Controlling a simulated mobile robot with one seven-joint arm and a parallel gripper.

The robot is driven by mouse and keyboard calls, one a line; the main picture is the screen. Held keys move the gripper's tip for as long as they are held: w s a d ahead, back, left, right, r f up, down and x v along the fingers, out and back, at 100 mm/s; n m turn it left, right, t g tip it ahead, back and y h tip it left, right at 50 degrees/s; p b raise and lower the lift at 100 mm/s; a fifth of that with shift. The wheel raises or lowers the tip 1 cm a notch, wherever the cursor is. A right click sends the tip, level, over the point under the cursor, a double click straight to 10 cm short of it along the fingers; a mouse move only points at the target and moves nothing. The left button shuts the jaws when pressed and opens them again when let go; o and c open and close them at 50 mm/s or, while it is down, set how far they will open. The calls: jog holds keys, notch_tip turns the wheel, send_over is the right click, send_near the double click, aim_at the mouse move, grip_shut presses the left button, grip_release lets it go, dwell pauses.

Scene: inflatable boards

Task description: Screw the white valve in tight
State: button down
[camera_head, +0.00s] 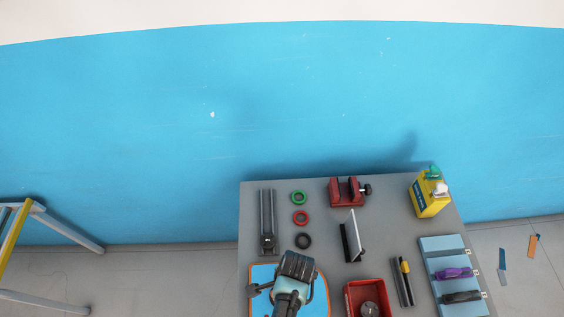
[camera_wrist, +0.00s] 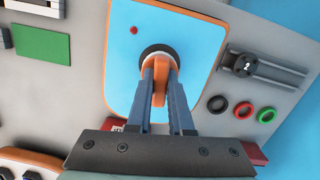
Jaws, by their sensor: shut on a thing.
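The small inflatable board (camera_head: 257,273) is blue with an orange rim and lies at the table's front left; it also shows in the wrist view (camera_wrist: 125,80). A black round fitting (camera_wrist: 158,51) sits on it. My gripper (camera_wrist: 159,76) points down at this fitting, with its two blue-grey fingers shut on an orange valve part (camera_wrist: 159,88) at the fitting. In the head view my arm covers the valve and fingertips.
Green (camera_head: 299,198), red (camera_head: 301,218) and black (camera_head: 303,241) rings lie behind the board, beside a grey rail (camera_head: 267,215). A red vise (camera_head: 347,191), red bin (camera_head: 353,299), yellow container (camera_head: 430,197) and blue tool tray (camera_head: 436,250) stand rightward.

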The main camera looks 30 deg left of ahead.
jog(key=shift+m, duration=0.3)
jog(key=shift+m, duration=0.7)
jog(key=shift+r, duration=2.5)
jog(key=w+d+f+n+b, duration=0.1)
jog(key=w+d+n+b, duration=0.1)
jog(key=w+b, duration=0.1)
jog(key=w+d+f+n+b, duration=0.1)
jog(key=w+d+n+b, duration=0.1)
jog(key=b, duration=0.4)
jog(key=w+d+f+n+b, duration=0.1)
jog(key=w+d+n+b, duration=0.2)
jog(key=d+n+b, duration=0.1)
jog(key=shift+w+d+f+h+b, duration=0.25)
jog(key=shift+w+h+b, duration=0.1)
jog(key=shift+b, duration=0.15)
jog(key=shift+w+d+f+n+b, duration=0.1)
jog(key=shift+d+f+n+b, duration=0.05)
jog(key=shift+n+b, duration=0.45)
jog(key=shift+d+f+n+b, duration=0.1)
jog(key=shift+d+n+b, duration=0.05)
jog(key=shift+n+b, duration=0.45)
jog(key=shift+d+n+b, duration=0.2)
jog(key=shift+n+b, duration=0.3)
jog(key=shift+b, duration=0.1)
